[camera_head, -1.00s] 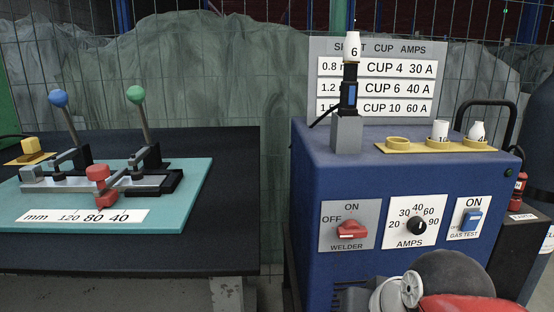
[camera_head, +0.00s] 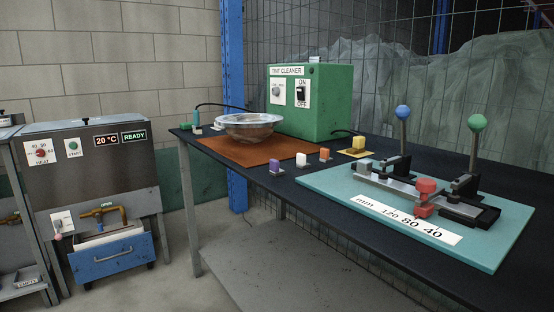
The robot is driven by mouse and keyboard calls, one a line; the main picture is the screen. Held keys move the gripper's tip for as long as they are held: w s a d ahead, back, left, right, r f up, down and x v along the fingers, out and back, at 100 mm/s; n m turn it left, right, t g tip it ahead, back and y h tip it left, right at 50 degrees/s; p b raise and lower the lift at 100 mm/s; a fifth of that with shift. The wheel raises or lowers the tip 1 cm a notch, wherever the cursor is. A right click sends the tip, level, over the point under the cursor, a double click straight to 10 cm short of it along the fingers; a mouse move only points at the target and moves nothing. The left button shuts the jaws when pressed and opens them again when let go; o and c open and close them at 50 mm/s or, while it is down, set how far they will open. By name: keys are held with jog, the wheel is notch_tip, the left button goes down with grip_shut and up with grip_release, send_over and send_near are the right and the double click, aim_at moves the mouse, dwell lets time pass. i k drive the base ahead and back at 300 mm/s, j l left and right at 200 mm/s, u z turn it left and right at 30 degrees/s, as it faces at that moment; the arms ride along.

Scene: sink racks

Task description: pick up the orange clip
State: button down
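The orange clip (camera_head: 324,154) is a small orange block on the dark table, in the middle of the head view. A white clip (camera_head: 301,160) stands to its left and a purple one (camera_head: 276,168) further left, nearer the front edge. A yellow block (camera_head: 358,144) sits on a small yellow plate to its right and slightly behind. The orange clip appears upright and unobstructed. My gripper does not show in the current view.
A teal board (camera_head: 490,250) with levers and a red knob lies right of the clips. A metal bowl (camera_head: 250,125) on an orange-brown mat (camera_head: 225,148) and a green TINT CLEANER box (camera_head: 335,100) stand behind left. A steel unit (camera_head: 90,180) with a blue drawer stands left of the table.

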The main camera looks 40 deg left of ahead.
aim_at(324, 152)
jog(key=u, duration=1.5)
